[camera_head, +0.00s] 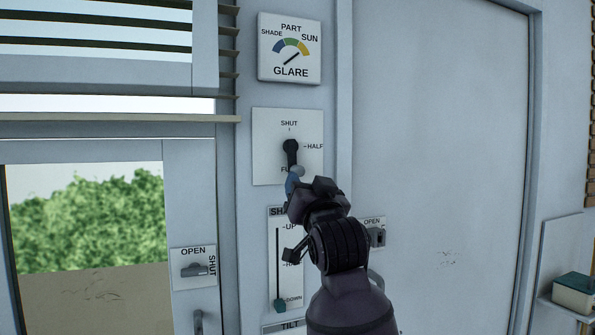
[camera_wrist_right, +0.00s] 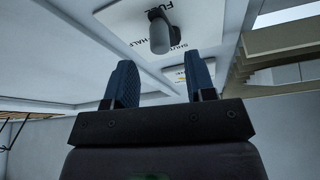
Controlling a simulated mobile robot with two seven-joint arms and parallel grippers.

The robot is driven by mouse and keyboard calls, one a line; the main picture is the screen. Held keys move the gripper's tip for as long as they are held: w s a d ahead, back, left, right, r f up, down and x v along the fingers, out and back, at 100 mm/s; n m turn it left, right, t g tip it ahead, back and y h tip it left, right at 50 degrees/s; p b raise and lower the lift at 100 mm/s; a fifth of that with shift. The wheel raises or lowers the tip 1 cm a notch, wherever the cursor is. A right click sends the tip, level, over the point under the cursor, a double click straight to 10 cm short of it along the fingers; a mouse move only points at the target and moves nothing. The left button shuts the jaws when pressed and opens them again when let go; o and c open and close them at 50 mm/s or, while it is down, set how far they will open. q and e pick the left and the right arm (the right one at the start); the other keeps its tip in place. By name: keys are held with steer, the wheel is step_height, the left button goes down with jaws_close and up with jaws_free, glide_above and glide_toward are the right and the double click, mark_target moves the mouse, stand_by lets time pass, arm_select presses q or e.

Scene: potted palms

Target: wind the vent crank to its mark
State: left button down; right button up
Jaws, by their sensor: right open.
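The vent crank (camera_head: 290,150) is a dark arm with a grey knob (camera_head: 298,171) on a white plate (camera_head: 265,135) marked SHUT, HALF and FULL. It points down towards the FULL mark, whose word is partly covered. My right gripper (camera_head: 294,183) is just below the knob, its blue fingers pointing up at the plate. In the wrist view the crank (camera_wrist_right: 160,36) shows beyond the open fingers of my right gripper (camera_wrist_right: 162,80), apart from them, with nothing between the fingertips. My left gripper is in neither view.
A GLARE dial (camera_head: 290,48) hangs above, its needle towards SUN. Below is a shade slider (camera_head: 280,305) at DOWN, partly behind my right arm. A window latch plate (camera_head: 193,268) is at left. A door (camera_head: 440,150) and a small shelf (camera_head: 560,300) are at right.

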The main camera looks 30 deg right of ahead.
mark_target(300, 174)
steer(key=x, duration=0.5)
steer(key=shift+p, duration=0.3)
steer(key=shift+w+d+r, duration=0.2)
steer(key=shift+w, duration=0.3)
steer(key=shift+c, duration=0.4)
